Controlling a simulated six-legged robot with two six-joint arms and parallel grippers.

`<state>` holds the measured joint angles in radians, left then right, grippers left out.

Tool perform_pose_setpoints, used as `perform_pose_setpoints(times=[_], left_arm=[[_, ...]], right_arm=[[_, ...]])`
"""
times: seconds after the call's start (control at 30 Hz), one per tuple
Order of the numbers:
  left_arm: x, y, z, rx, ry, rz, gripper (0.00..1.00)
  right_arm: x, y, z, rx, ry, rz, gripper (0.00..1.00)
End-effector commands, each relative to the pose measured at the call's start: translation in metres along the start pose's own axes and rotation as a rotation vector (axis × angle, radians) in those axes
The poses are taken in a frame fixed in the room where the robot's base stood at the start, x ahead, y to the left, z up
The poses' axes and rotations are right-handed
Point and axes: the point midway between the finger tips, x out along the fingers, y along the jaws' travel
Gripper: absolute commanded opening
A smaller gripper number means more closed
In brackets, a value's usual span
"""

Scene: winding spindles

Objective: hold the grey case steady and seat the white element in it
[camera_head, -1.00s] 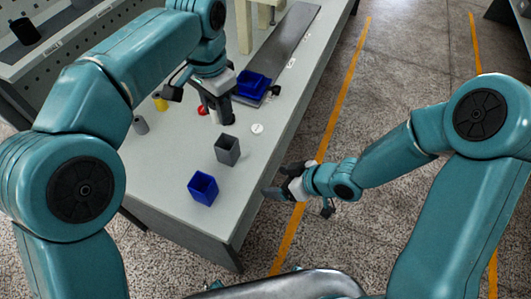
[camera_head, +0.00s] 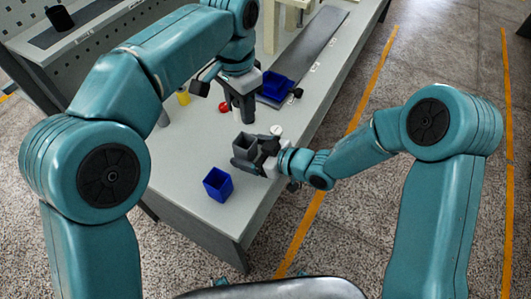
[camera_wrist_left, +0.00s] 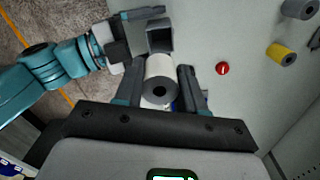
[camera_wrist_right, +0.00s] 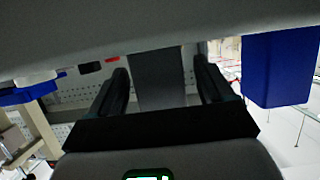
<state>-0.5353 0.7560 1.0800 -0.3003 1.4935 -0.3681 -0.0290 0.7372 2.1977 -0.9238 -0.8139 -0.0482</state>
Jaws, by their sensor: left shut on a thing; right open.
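The grey case (camera_head: 245,143), an open-topped square box, stands on the grey table; it also shows in the left wrist view (camera_wrist_left: 160,36). My right gripper (camera_head: 256,150) is open at the case. In the right wrist view the case (camera_wrist_right: 160,78) stands between its two spread fingers; I cannot tell whether they touch it. My left gripper (camera_wrist_left: 160,85) is shut on the white element (camera_wrist_left: 159,67), a white cylinder with a dark grey core at the near end. It holds the element above the table, just behind the case in the head view.
A white disc (camera_head: 276,130) is close to my right gripper. A red button (camera_wrist_left: 222,68), a yellow cylinder (camera_wrist_left: 280,53) and a grey cylinder (camera_wrist_left: 300,8) stand aside.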

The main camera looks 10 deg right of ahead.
Motion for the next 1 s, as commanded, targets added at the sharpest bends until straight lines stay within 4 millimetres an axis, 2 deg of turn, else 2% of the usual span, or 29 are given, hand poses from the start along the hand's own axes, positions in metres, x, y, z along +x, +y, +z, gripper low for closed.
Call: perform_pose_setpoints(times=[0.13, 0.43, 0.47, 0.6, 0.63, 0.87, 1.0], left_arm=[[-0.0001, -0.0001, 0.0001, 0.000, 0.000, 0.000, 0.09], [-0.0001, -0.0001, 0.0001, 0.000, 0.000, 0.000, 0.09], [-0.0001, -0.0001, 0.0001, 0.000, 0.000, 0.000, 0.09], [-0.0001, -0.0001, 0.0000, 0.000, 0.000, 0.000, 0.09], [-0.0001, -0.0001, 0.0001, 0.000, 0.000, 0.000, 0.09], [-0.0001, -0.0001, 0.0000, -0.009, 0.000, 0.000, 0.09], [-0.0011, 0.0001, 0.0001, -0.152, 0.000, 0.000, 0.09]], right_arm=[[0.0128, -0.0006, 0.0001, -0.001, -0.001, -0.001, 0.81], [0.0157, -0.0004, 0.0002, 0.000, -0.001, 0.000, 0.81], [0.0157, -0.0004, 0.0002, 0.000, -0.001, 0.000, 0.78], [0.0155, -0.0004, 0.0002, 0.000, -0.001, 0.000, 0.32], [0.0155, -0.0004, 0.0002, 0.000, -0.001, 0.000, 0.26], [0.0154, -0.0005, 0.0003, 0.000, -0.001, 0.000, 0.26], [0.0154, -0.0005, 0.0002, 0.000, -0.001, 0.000, 0.26]])
